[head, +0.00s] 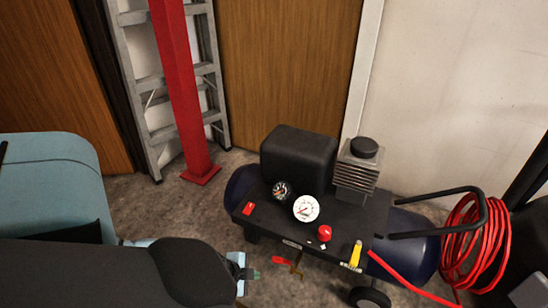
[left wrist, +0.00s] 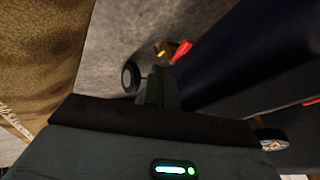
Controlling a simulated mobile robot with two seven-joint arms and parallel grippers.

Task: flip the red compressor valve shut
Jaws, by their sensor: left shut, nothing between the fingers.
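The red valve lever (head: 281,260) shows low on the near side of the compressor (head: 335,245), with a brass fitting (head: 297,269) beside it. In the left wrist view the red lever (left wrist: 181,51) lies just beyond the fingertips, with brass to its left. My left gripper (head: 255,274) is shut and empty, a little left of the lever in the head view. Its dark green fingers (left wrist: 157,88) point toward the lever, and a gap seems to show between them. My right gripper is not in view.
The compressor top carries two dials (head: 306,208), a red knob (head: 325,233) and a yellow handle (head: 356,254). A coiled red hose (head: 465,240) hangs at its right end. A ladder (head: 150,95) and a red post (head: 182,90) stand behind. Bare floor (head: 150,213) lies left of the compressor.

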